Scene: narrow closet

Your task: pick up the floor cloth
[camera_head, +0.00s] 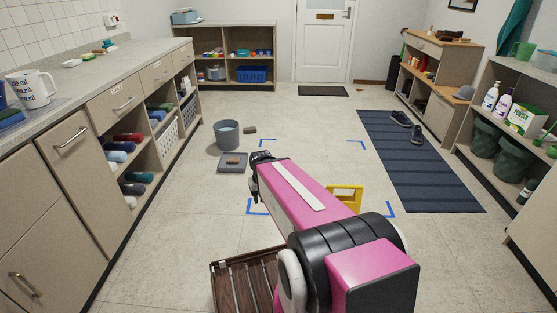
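I cannot single out a floor cloth with certainty. A flat grey square piece (228,168) lies on the floor left of my gripper, with a small brown item (233,160) on it; I cannot tell whether either is cloth. A small brown block-like item (249,130) lies beyond, right of the grey bucket (227,137). My gripper (258,165) is at the far end of my pink arm, dark and small, just right of the grey square. Its fingers are mostly hidden by the arm, so its opening does not show.
Blue corner marks (357,144) frame a floor patch under my arm. A yellow stand (346,196) and a brown slatted piece (243,283) are close by. A blue striped mat (415,165) with shoes (408,126) lies right. Cabinets and shelves line both sides.

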